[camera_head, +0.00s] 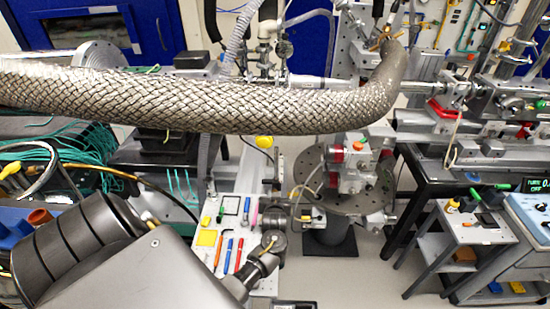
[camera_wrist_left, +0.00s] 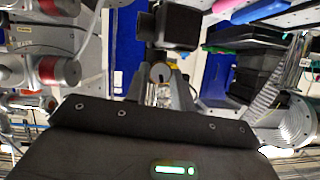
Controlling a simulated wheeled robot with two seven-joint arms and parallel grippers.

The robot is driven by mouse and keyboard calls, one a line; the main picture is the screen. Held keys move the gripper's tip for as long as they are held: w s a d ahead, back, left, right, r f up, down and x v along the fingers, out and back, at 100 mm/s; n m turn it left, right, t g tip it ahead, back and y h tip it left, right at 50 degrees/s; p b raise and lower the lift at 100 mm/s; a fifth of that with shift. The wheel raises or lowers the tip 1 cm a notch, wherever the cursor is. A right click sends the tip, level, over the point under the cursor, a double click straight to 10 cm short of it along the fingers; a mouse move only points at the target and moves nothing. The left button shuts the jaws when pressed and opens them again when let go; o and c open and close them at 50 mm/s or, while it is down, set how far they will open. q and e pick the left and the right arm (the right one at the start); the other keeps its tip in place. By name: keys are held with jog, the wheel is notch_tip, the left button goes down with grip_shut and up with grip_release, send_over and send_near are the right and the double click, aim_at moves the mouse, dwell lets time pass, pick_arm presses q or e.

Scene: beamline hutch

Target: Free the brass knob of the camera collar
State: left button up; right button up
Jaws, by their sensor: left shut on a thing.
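My left arm comes in from the lower left of the head view and reaches a round grey collar (camera_head: 274,238) at the front of the instrument board. The small brass knob (camera_head: 268,246) shows on it as a short bar. In the left wrist view my left gripper (camera_wrist_left: 164,82) is shut, its fingers close together around the small knob. The fingers hide most of the knob there. A dark box-shaped body (camera_wrist_left: 175,26), seemingly the camera, is just beyond the fingertips. My right gripper is not in view.
A thick braided hose (camera_head: 200,102) crosses the head view above the left arm and hides what lies behind it. Several coloured pens lie on the white board (camera_head: 207,262) beside the collar. A round rotary stage (camera_head: 350,203) stands to the right.

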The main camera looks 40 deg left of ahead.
pick_arm(q)
jog(key=shift+s+a+f+n+t+h+b, duration=0.1)
jog(key=shift+n+t+h+b, duration=0.25)
jog(key=shift+n, duration=0.4)
jog(key=shift+a+n+t+h+b, duration=0.15)
jog(key=shift+n+h+b, duration=0.3)
jog(key=shift+n, duration=0.3)
jog(key=shift+d, duration=0.15)
jog(key=o, duration=1)
jog(key=b+v, duration=0.2)
jog(key=v, duration=0.8)
jog(key=shift+s, duration=0.4)
jog(key=shift+d, duration=0.1)
